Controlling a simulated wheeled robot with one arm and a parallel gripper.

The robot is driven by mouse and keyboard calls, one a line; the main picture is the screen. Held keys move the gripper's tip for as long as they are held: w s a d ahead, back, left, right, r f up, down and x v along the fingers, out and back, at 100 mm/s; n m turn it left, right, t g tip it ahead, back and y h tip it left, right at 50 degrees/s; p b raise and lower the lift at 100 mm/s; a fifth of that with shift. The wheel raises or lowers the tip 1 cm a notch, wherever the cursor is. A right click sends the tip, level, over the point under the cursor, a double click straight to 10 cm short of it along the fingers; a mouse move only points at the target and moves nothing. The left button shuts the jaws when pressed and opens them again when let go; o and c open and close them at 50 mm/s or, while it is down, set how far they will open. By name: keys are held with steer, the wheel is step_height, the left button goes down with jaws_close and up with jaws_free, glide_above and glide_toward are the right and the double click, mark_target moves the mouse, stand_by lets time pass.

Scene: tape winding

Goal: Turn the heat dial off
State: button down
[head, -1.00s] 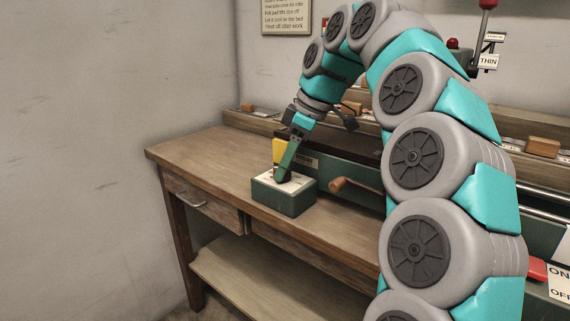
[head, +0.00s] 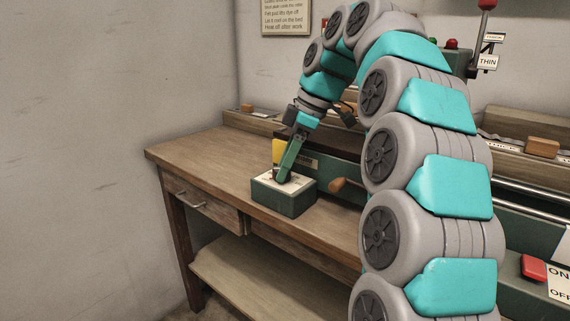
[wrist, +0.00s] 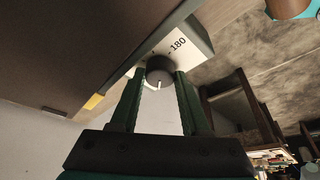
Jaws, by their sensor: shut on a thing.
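The heat dial is a dark round knob (wrist: 160,72) with a white pointer mark, on the pale top face of a small box. In the wrist view the face shows the number 180 beside the knob. In the head view the green box (head: 284,196) stands on the bench, and my gripper (head: 281,178) reaches down onto its top. In the wrist view my gripper (wrist: 160,76) has one finger on each side of the knob and is shut on it. The pointer is toward the fingers' side, away from 180. Part of the scale is hidden by the fingers.
The wooden bench (head: 195,160) is clear to the left of the box. A wooden handle (head: 338,184) is just right of it, on the green machine. A red switch (head: 533,267) with ON and OFF labels is at the right. A THIN label (head: 487,62) hangs by a lever.

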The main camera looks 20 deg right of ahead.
steer(key=shift+c, duration=1.9)
jaws_free()
steer(key=shift+s+a+m, duration=0.1)
steer(key=shift+m, duration=0.3)
